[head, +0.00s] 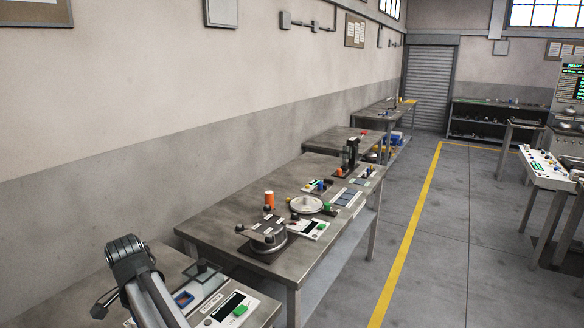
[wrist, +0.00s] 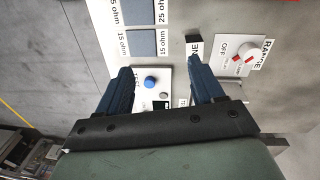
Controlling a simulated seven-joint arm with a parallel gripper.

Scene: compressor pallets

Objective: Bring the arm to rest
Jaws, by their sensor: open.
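My gripper (wrist: 160,70) shows in the wrist view with its two blue fingers spread wide apart. Nothing is held between them. Beyond the fingertips is a white panel with a blue round button (wrist: 151,82), seen in the gap. I cannot tell how far the fingertips are from the panel. I cannot make out the gripper in the head view.
In the wrist view, blue-grey pads (wrist: 141,43) labelled in ohms and a RANGE dial (wrist: 240,60) lie near the fingers. In the head view, a long workbench (head: 222,222) carries a round dark fixture (head: 268,236) and a silver disc (head: 306,205). The floor aisle (head: 450,240) is clear.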

